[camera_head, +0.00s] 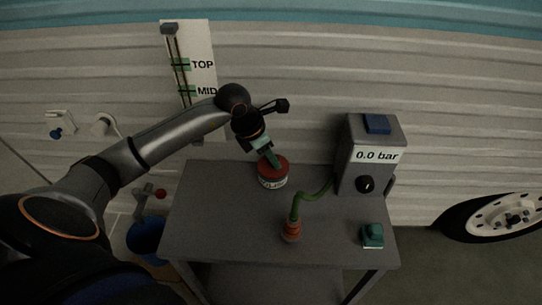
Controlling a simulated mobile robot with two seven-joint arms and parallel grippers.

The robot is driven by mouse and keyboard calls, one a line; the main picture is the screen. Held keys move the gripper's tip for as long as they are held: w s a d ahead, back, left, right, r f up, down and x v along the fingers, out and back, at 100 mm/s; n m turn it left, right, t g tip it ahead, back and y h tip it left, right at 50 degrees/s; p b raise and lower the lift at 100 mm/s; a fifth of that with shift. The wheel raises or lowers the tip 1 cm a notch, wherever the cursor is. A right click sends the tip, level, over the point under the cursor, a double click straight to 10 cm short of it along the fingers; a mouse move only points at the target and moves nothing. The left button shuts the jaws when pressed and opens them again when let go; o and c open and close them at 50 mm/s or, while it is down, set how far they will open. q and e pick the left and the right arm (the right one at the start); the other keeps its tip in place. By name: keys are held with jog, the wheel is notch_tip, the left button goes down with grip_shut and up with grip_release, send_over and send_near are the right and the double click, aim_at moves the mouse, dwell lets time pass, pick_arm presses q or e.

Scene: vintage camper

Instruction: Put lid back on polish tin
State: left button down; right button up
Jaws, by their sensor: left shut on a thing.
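The polish tin (272,184) stands near the back left of the grey table, with a pale lettered label round its side. Its red lid (281,167) is at the top of the tin, roughly level. I cannot tell whether the lid is fully seated or just above the rim. My left gripper (271,160) reaches down from above and is shut on the lid, its green fingers at the lid's top. The fingers hide part of the lid. My right gripper is not in view.
The grey table (220,225) has free room at its left and front. A green block (372,235) sits front right. A blue bucket (147,240) stands left.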

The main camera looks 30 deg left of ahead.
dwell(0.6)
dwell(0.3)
pick_arm(q)
grip_release()
dwell(0.5)
jog(key=shift+r, duration=0.1)
jog(key=shift+r+p, duration=2.4)
jog(key=shift+r, duration=1)
grip_shut()
